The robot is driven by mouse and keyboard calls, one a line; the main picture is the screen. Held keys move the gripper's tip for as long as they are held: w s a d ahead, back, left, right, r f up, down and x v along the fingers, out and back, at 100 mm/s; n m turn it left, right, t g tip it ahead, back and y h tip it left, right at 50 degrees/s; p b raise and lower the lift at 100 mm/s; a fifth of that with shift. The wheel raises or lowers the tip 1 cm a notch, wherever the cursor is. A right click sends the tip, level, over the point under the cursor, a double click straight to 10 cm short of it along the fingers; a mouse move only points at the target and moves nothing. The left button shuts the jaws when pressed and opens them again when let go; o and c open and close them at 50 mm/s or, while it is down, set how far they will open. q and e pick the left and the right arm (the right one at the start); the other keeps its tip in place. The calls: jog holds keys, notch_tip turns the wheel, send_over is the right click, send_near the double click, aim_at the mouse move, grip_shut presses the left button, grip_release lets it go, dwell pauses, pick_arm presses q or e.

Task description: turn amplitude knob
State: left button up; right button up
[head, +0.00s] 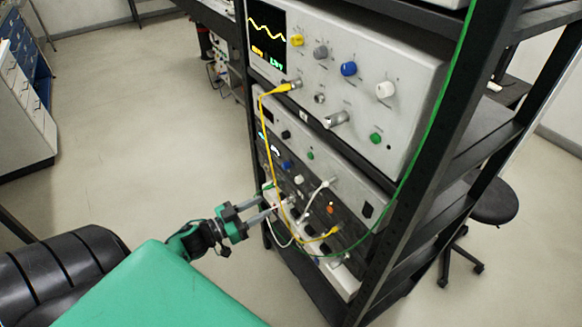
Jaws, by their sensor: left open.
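The rack's top instrument (409,68) has a screen with a yellow wave and a row of knobs: yellow (297,41), grey (320,52), blue (348,69) and white (385,90). A green knob (375,138) sits lower on it. The labels are too small to read, so I cannot tell which knob is amplitude. Lower units carry smaller knobs, including blue (287,165), white (299,179) and orange (330,209). My left gripper (273,206) is open in front of the lower panels, its fingertips pointing at them near the cables. Contact cannot be told. My right gripper is out of view.
A yellow cable (266,130) hangs from the top instrument to the lower panel, close to my left gripper. White cables (312,196) and a long green cable (440,125) also cross the rack front. A black stool (494,202) stands at right.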

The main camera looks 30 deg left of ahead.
aim_at(296, 182)
pick_arm(q)
jog(key=shift+n+y, duration=0.3)
jog(key=shift+y, duration=0.1)
jog(key=p+x, duration=0.1)
jog(key=x, duration=0.2)
jog(key=a+p+x, duration=0.1)
jog(key=x, duration=0.3)
jog(key=a+p+x, duration=0.1)
jog(key=p+x, duration=0.1)
jog(key=x, duration=0.2)
jog(key=shift+w+d+r, duration=0.1)
jog(key=shift+w+r, duration=0.1)
jog(key=shift+w, duration=0.4)
jog(key=shift+w+d+f, duration=0.1)
jog(key=shift+w+d, duration=0.2)
jog(key=shift+w, duration=0.3)
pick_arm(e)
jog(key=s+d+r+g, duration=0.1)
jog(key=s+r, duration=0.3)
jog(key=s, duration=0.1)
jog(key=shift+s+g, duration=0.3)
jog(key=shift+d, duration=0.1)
pick_arm(q)
grip_shut()
